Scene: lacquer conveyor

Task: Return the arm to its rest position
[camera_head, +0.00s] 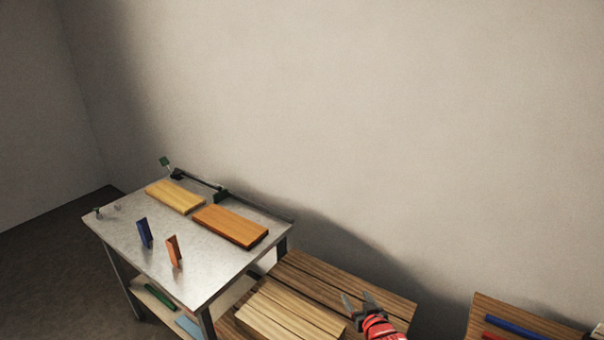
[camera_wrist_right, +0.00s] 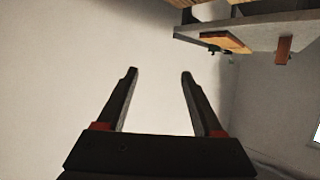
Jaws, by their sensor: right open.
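My right gripper (camera_head: 358,302) shows at the bottom of the head view, its red wrist coming in from the lower edge. It is in front of a brown slatted wooden surface (camera_head: 390,296), to the right of a stack of pale boards (camera_head: 290,312). Its two dark fingers stand apart with nothing between them. In the right wrist view the gripper (camera_wrist_right: 158,75) is also open and empty, with only the bare wall beyond the fingertips. My left gripper is in neither view.
A metal table (camera_head: 190,275) stands at the left. On it are a pale yellow board (camera_head: 174,196), an orange-brown board (camera_head: 231,226), an upright blue piece (camera_head: 144,233) and an upright orange piece (camera_head: 174,251). Another wooden surface at the right holds a blue bar (camera_head: 515,327).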

